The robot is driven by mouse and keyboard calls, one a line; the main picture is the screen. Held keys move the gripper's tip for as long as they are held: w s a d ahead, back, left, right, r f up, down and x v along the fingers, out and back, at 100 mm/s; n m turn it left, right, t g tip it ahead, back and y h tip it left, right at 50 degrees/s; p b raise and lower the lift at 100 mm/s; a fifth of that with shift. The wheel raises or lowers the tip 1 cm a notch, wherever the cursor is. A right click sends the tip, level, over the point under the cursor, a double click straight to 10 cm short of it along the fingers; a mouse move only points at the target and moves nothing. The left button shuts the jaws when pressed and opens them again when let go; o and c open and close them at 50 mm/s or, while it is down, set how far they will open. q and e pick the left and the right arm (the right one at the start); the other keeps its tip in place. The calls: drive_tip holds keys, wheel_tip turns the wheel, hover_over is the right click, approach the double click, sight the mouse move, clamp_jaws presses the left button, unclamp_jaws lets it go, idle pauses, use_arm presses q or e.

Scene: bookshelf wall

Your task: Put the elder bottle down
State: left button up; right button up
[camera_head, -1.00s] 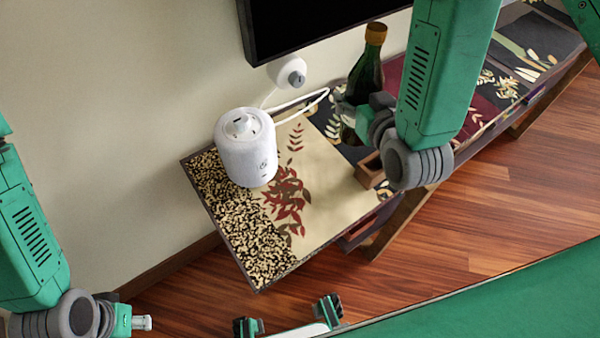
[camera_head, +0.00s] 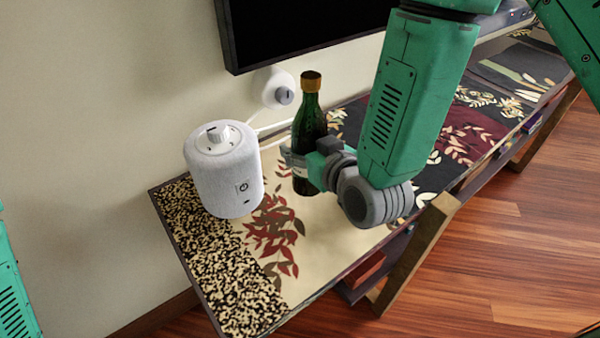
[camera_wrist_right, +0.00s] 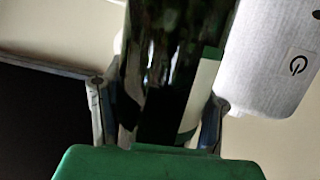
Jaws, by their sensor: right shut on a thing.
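The elder bottle (camera_head: 309,118) is dark green glass with an orange-brown cap and stands upright in my right gripper (camera_head: 298,165). My right gripper is shut around the bottle's lower body. The bottle's bottom end is over the cream, leaf-patterned part of the long bench top (camera_head: 325,240); I cannot tell whether it touches. In the right wrist view the bottle (camera_wrist_right: 165,60) fills the middle between the fingers of my right gripper (camera_wrist_right: 160,112), with part of a label showing. My left gripper is out of view; only part of my left arm shows at the left edge.
A white cylindrical speaker (camera_head: 223,175) stands left of the bottle, with a gap between. A small white wall fitting (camera_head: 275,88) with a cable is behind. A dark screen (camera_head: 300,30) hangs above. The bench top is clear in front of the bottle.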

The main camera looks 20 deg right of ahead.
drive_tip(key=shift+d+f, duration=0.15)
drive_tip(key=shift+f, duration=0.4)
drive_tip(key=f, duration=0.2)
drive_tip(key=f+b, duration=0.1)
drive_tip(key=shift+a+f, duration=0.25)
drive_tip(key=shift+r, duration=0.15)
drive_tip(key=o, duration=1.7)
drive_tip(key=shift+d+f, duration=0.15)
drive_tip(key=shift+f, duration=0.05)
drive_tip(key=shift+r, duration=0.1)
